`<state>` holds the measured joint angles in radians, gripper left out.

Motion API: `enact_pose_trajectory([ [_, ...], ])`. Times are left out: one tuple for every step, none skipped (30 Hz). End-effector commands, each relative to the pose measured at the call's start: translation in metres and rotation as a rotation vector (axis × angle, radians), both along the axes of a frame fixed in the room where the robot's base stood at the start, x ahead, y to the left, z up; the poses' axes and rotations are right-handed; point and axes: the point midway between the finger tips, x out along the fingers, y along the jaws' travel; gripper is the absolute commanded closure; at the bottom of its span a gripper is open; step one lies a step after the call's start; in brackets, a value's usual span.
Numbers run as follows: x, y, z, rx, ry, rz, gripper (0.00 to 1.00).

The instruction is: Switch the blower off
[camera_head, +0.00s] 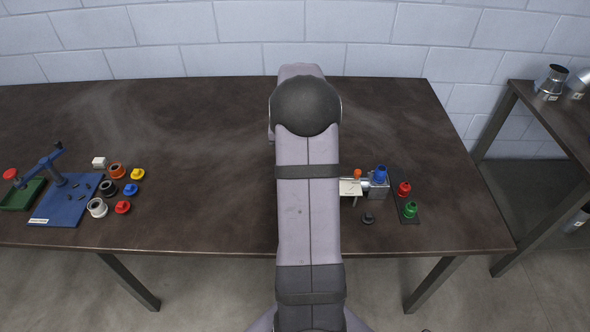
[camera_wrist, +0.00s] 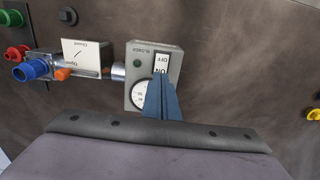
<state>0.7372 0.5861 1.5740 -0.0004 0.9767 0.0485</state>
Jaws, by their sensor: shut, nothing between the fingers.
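The blower's grey control box (camera_wrist: 133,77) shows in the wrist view, with a "BLOWER" label, a small green light (camera_wrist: 137,63) and a round dial (camera_wrist: 138,96). Its switch (camera_wrist: 162,60) is marked OFF at the far end and ON at the near end. My gripper (camera_wrist: 160,78) is shut and empty. Its blue fingertips overlap the ON end of the switch and part of the dial; whether they touch is unclear. I cannot tell which way the switch is set. In the head view my arm hides the gripper and the control box.
A metal duct with a blue fitting (camera_head: 380,175), an orange knob (camera_head: 357,174) and a white card (camera_head: 350,188) joins the box. The table's middle is clear.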

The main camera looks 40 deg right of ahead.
Motion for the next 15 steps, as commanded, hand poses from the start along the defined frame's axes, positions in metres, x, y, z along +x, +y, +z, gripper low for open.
enact_pose_trajectory([
  [-0.001, 0.001, -0.005, 0.002, 0.002, 0.000, 1.00],
  [-0.001, 0.001, -0.008, 0.003, 0.003, 0.000, 1.00],
  [0.000, 0.000, -0.012, 0.001, 0.001, 0.000, 1.00],
  [-0.001, 0.001, -0.015, 0.002, 0.002, 0.000, 1.00],
  [0.000, 0.000, -0.018, 0.002, 0.002, 0.000, 1.00],
  [0.000, 0.000, -0.020, 0.001, 0.001, 0.000, 1.00],
  [0.000, 0.000, -0.022, 0.001, 0.001, 0.000, 1.00],
  [0.000, 0.000, -0.023, 0.000, 0.000, 0.000, 1.00],
  [0.000, 0.000, -0.025, 0.000, 0.000, 0.000, 1.00],
  [0.000, 0.000, -0.026, 0.000, 0.000, 0.000, 1.00],
  [0.000, 0.000, -0.026, -0.001, -0.001, 0.000, 1.00],
  [0.000, 0.000, -0.027, -0.001, -0.001, 0.000, 1.00],
  [0.000, 0.000, -0.027, -0.001, -0.001, 0.000, 1.00],
  [0.000, 0.000, -0.027, -0.001, -0.001, 0.000, 1.00],
  [0.000, 0.000, -0.027, -0.001, -0.001, 0.000, 1.00],
])
